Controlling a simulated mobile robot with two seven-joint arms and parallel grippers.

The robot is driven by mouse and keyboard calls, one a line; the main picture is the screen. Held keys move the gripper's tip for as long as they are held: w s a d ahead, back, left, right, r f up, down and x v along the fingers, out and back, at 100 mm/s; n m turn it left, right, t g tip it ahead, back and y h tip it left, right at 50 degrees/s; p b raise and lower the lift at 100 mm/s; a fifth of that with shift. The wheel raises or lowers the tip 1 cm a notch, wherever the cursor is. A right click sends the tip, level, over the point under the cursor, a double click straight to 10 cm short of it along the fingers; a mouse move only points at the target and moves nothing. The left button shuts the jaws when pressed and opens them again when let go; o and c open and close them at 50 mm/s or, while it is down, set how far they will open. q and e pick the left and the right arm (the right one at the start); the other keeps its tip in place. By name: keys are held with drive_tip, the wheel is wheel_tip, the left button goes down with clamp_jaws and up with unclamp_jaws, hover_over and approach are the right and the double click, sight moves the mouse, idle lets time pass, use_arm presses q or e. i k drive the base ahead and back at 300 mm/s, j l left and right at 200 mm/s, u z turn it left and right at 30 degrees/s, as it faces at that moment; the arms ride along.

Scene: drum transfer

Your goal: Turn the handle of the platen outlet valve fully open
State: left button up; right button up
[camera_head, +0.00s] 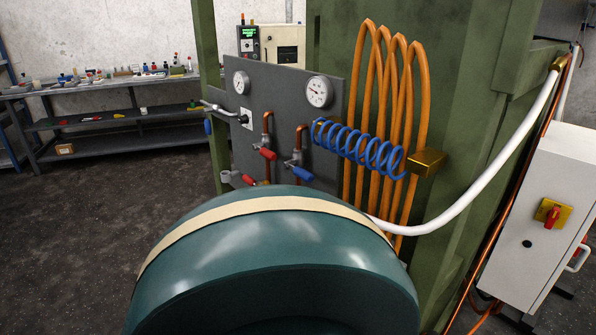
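A dark grey panel (282,92) on the green machine carries several valves. One copper-pipe valve has a red handle (268,153) and another has a blue handle (303,173); both handles slope down to the right. A second red handle (249,180) sits lower left. A silver lever (217,108) sticks out at the panel's left, with a blue piece (207,127) below its end. No label is readable, so I cannot tell which is the platen outlet valve. The panel's lower part is hidden. Neither gripper is in view.
A large teal rounded body (290,238) with a cream band covers the lower middle; I cannot tell whether it is mine. A blue coiled hose (362,145) and orange hoses (419,90) hang right of the valves. A white cabinet (535,225) stands right. Floor is clear left.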

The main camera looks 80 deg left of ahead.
sight(298, 171)
drive_tip(key=u, duration=1.75)
